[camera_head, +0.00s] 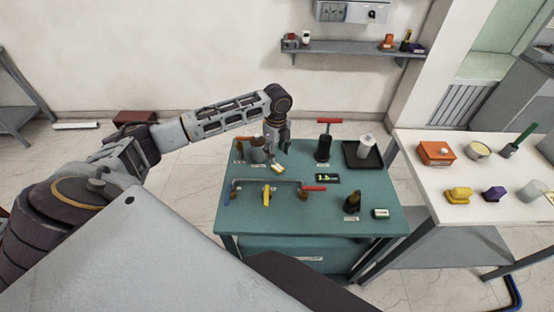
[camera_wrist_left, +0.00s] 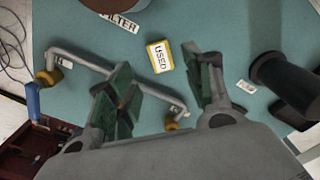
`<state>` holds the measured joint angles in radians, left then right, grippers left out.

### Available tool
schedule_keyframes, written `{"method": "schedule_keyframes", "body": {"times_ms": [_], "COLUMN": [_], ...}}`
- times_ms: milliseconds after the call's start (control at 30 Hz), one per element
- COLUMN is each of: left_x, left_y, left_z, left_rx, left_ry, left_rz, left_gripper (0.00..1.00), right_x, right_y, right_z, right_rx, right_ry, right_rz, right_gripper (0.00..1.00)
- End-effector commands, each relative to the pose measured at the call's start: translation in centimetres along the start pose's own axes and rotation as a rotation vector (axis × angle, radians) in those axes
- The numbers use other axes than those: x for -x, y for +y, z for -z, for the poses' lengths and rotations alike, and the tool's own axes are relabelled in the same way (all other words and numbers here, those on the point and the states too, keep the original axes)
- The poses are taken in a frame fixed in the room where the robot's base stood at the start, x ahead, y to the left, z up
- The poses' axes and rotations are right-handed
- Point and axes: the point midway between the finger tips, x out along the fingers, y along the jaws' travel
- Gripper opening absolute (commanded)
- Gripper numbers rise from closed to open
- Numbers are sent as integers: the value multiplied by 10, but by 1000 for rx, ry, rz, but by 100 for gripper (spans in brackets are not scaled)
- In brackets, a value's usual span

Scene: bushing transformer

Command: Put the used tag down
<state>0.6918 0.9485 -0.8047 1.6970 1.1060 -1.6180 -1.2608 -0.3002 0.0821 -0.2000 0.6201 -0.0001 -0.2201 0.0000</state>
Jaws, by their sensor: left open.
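The used tag (camera_wrist_left: 159,57) is a small yellow-edged white tag marked USED. It lies flat on the teal table (camera_wrist_left: 215,22). In the head view the tag (camera_head: 278,168) sits on the table just below my left gripper (camera_head: 277,144). In the left wrist view my left gripper (camera_wrist_left: 165,92) is open and empty, its green-padded fingers spread apart. The tag lies beyond the gap between the fingertips and looks clear of both. My right gripper does not show in either view.
A pipe with a red handle (camera_head: 314,188) runs along the table. A black cylinder with a red T-handle (camera_head: 323,146) and a black tray (camera_head: 363,157) stand at the back right. A white table (camera_head: 420,180) with several items is at the right.

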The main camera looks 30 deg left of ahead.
Motion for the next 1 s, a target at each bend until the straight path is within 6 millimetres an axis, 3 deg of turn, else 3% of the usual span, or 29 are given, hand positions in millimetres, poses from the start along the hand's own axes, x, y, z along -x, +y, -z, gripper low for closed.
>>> {"method": "schedule_keyframes", "body": {"times_ms": [200, 400, 1000], "left_x": [30, 46, 49], "left_y": [-1, -1, 0], "left_z": [0, 0, 0], "left_rx": [1, 1, 1], "left_ry": [0, 1, 1], "left_rz": [2, 1, 0], "left_gripper": [51, 51, 51], "right_x": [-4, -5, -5], "right_y": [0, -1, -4], "right_z": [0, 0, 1], "right_rx": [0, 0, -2], "right_ry": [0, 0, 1], "right_rz": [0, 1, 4], "right_gripper": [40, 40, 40]}}
